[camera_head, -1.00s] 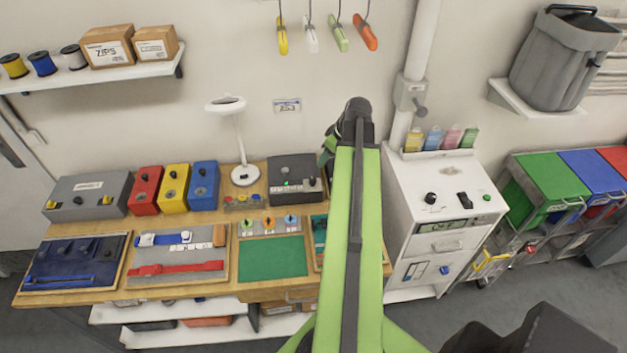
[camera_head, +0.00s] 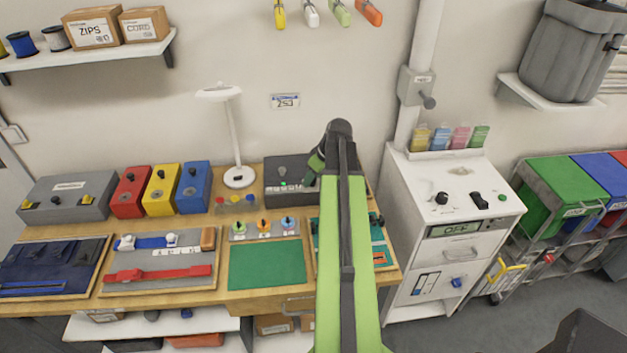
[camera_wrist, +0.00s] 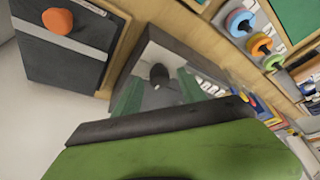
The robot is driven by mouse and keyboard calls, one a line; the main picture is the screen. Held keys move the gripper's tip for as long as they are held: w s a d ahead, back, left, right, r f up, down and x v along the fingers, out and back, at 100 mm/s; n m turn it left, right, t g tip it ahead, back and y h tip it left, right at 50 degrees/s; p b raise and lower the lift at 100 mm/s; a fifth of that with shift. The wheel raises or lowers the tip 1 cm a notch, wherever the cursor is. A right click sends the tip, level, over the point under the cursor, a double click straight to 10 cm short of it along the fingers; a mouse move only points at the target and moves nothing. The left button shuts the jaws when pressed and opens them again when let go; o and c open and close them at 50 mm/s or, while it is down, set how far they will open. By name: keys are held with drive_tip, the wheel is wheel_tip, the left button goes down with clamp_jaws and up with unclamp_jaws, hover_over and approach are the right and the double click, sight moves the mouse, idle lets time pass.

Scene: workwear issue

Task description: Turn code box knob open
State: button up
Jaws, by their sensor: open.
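The code box is a dark grey box (camera_head: 277,188) at the back of the wooden workbench, with a round knob (camera_head: 283,171), a small green light and a row of white keys on its front. My gripper (camera_head: 314,172) is at its right end in the head view, its fingertips partly hidden by my arm. In the wrist view the gripper (camera_wrist: 158,94) is open, its two green fingers on either side of a dark knob (camera_wrist: 158,73) on the grey box. Whether they touch the knob cannot be told.
A white desk lamp (camera_head: 238,176) stands left of the box. Blue, yellow and red boxes are further left. A tray with a green mat (camera_head: 267,265) lies in front. A white cabinet (camera_head: 465,187) stands to the right.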

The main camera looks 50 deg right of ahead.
clamp_jaws()
drive_tip(key=shift+m, duration=0.3)
drive_tip(key=m, duration=0.2)
drive_tip(key=m+h, duration=0.1)
drive_tip(key=shift+a+m+h, duration=0.15)
drive_tip(key=shift+m+h, duration=0.15)
drive_tip(key=shift+m, duration=0.1)
drive_tip(key=m+h, duration=0.1)
drive_tip(key=m, duration=0.1)
drive_tip(key=m+g, duration=0.1)
drive_tip(key=m, duration=0.1)
drive_tip(key=shift+a+h, duration=0.1)
drive_tip(key=shift+h, duration=0.3)
drive_tip(key=m+g, duration=0.1)
drive_tip(key=m, duration=0.2)
drive_tip(key=m+h, duration=0.1)
drive_tip(key=m, duration=0.1)
drive_tip(key=shift+w+m+g, duration=0.2)
drive_tip(key=shift+m+g, duration=0.2)
drive_tip(key=shift+m+g+h, duration=0.3)
drive_tip(key=shift+m+g, duration=0.3)
drive_tip(key=shift+m, duration=1)
drive_tip(key=shift+a, duration=0.1)
